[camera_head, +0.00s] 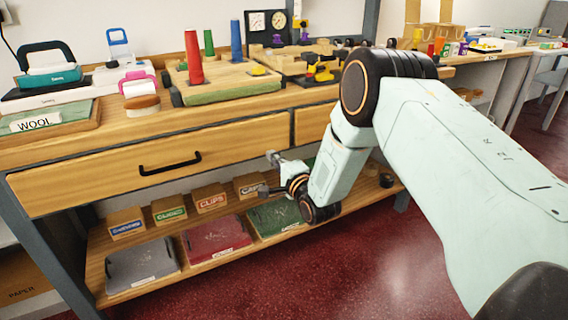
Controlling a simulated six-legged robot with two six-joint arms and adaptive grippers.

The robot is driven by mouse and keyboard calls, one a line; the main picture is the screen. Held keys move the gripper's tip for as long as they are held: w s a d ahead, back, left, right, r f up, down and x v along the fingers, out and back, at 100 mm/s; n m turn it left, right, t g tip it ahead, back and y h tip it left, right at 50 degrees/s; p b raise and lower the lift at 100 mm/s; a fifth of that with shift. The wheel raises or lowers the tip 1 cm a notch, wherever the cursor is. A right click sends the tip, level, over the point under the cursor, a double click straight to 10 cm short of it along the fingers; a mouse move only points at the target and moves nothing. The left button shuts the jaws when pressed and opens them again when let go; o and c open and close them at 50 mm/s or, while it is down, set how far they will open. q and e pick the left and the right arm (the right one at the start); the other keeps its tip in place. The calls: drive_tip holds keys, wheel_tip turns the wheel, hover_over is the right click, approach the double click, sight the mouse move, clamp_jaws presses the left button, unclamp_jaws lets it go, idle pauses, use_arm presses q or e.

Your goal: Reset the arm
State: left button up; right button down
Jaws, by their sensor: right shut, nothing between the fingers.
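My right arm reaches in from the right, in front of the wooden counter (150,126). My right gripper (268,172) is at the arm's far end, shut and empty, below the drawer front and near the lower shelf. It is small in the picture, and the wrist hides part of it. My left gripper is not in view.
A drawer (90,178) with a black handle spans the counter front. The lower shelf holds small labelled boxes (210,198) and grey, red and green trays (217,238). Colored cones (194,58) and boards stand on the counter. Red floor (370,255) is open in front.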

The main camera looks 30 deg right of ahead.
drive_tip(key=s+p, duration=0.1)
drive_tip(key=s, duration=0.3)
drive_tip(key=shift+s, duration=0.35)
drive_tip(key=shift+f, duration=0.1)
drive_tip(key=s+a+f+n+g, duration=0.2)
drive_tip(key=s+f+n+g, duration=0.25)
drive_tip(key=s+f, duration=0.35)
drive_tip(key=s+a+f+n+g, duration=0.3)
drive_tip(key=s+f+n+g, duration=0.1)
drive_tip(key=s+f+n, duration=0.25)
drive_tip(key=s+a+f+n+g+p, duration=0.1)
drive_tip(key=s+a+n+g+p, duration=0.1)
drive_tip(key=s, duration=1.3)
drive_tip(key=s+a+f+n+g+p, duration=0.1)
drive_tip(key=s+n+g, duration=0.3)
drive_tip(key=s, duration=1.2)
drive_tip(key=a+g, duration=0.1)
drive_tip(key=g, duration=0.2)
drive_tip(key=shift+a+f+n+p, duration=0.15)
drive_tip(key=shift+f+n+p, duration=0.15)
drive_tip(key=shift+f+p, duration=0.1)
